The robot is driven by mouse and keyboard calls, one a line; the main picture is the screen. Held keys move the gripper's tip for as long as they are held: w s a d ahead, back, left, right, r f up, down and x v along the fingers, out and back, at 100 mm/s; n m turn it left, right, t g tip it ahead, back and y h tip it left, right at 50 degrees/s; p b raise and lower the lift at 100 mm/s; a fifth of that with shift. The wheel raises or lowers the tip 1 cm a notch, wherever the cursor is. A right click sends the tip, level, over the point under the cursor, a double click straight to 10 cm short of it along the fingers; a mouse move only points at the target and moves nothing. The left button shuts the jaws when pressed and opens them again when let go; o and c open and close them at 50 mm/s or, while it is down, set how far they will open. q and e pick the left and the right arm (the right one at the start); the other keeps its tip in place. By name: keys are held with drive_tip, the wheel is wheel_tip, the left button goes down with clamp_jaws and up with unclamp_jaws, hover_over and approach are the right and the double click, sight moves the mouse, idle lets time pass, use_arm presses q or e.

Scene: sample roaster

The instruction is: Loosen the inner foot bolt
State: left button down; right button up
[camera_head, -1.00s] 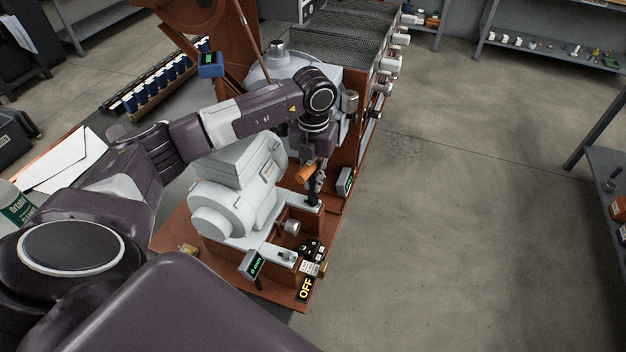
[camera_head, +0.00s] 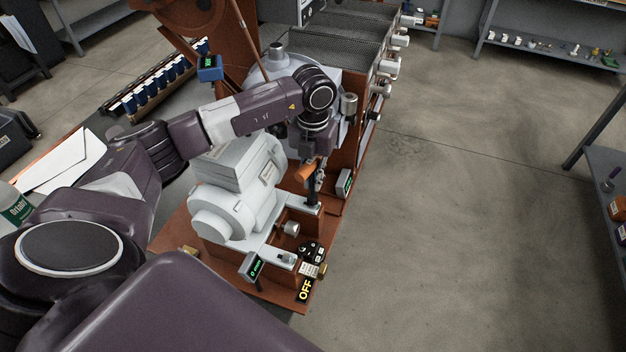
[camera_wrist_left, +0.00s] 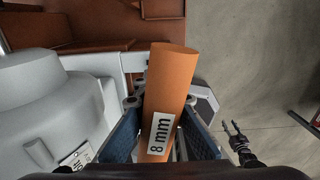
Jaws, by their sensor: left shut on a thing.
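My left gripper (camera_head: 318,172) is shut on an orange-handled tool (camera_head: 305,171) beside the grey motor (camera_head: 232,200). In the left wrist view, the orange handle (camera_wrist_left: 170,88) lies between the fingers of the left gripper (camera_wrist_left: 168,128) and carries an "8 mm" label. A dark upright shaft (camera_head: 313,190) stands below the gripper at the end of the motor's light foot rail. The foot bolt itself is hidden; I cannot tell whether the tool is seated on it. My right gripper (camera_wrist_left: 232,128) appears small in the left wrist view, fingers apart and empty.
A small display box (camera_head: 345,183) stands close to the right of the gripper. Another display (camera_head: 252,266), a dial (camera_head: 312,251) and an OFF sign (camera_head: 304,290) are at the front of the wooden base (camera_head: 205,252). The floor to the right is clear.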

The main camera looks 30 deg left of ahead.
use_arm(q)
drive_tip(key=shift+r+p, duration=0.4)
drive_tip(key=shift+r, duration=0.65)
wheel_tip(320, 180, up, 5)
drive_tip(key=p, duration=0.3)
